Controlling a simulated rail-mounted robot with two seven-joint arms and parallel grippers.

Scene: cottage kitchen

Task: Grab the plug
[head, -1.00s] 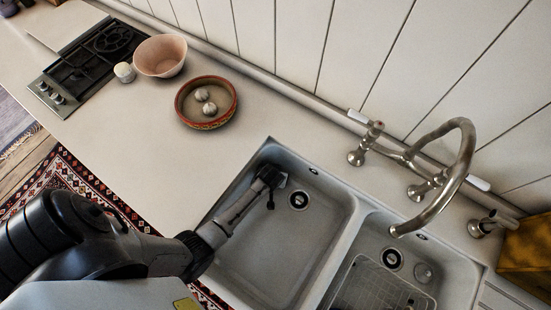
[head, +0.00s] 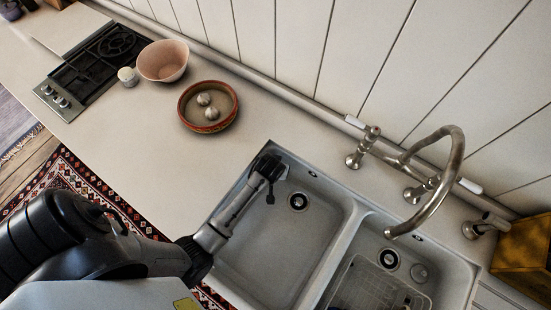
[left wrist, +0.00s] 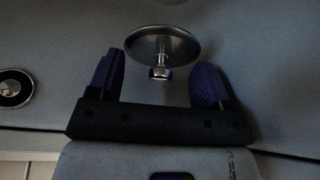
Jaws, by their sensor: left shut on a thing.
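The plug (left wrist: 163,42) is a metal disc with a short knobbed stem, in the left wrist view. The basin's drain (head: 297,201) lies right of the gripper and shows at the left edge of the wrist view (left wrist: 14,90). My right gripper is not in view.
The right basin (head: 345,285) has a wire rack (head: 368,290), beyond a divider. A curved faucet (head: 455,165) rises behind the basins. A shallow bowl (head: 208,125) with bulbs, a pink bowl (head: 163,60) and a hob (head: 95,65) stand left. The counter (head: 140,130) between is clear.

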